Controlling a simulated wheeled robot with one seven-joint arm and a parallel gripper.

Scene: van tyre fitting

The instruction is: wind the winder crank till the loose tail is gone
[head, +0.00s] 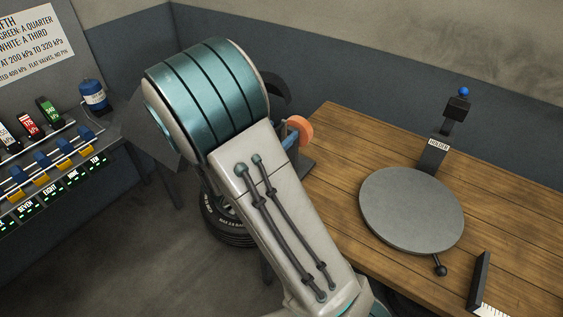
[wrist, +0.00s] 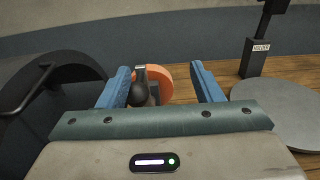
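An orange disc (head: 300,131), which looks like part of the winder, stands at the left edge of the wooden bench in the head view, partly behind my arm. In the wrist view the orange disc (wrist: 166,84) shows behind a dark round knob (wrist: 138,94) on a dark upright piece, seemingly the crank. My gripper (wrist: 161,70) is open, with its blue fingers either side of the knob in the picture. The knob appears closer to the left finger; I cannot tell whether they touch. A loose tail cannot be made out. My arm hides most of the winder in the head view.
A grey round plate (head: 411,210) and a post labelled HOLDER (head: 433,157) are on the bench (head: 340,150). A large dark curved object (wrist: 50,95) fills the wrist view's left side. A tyre (head: 228,226) is on the floor; a rack (head: 50,165) is at left.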

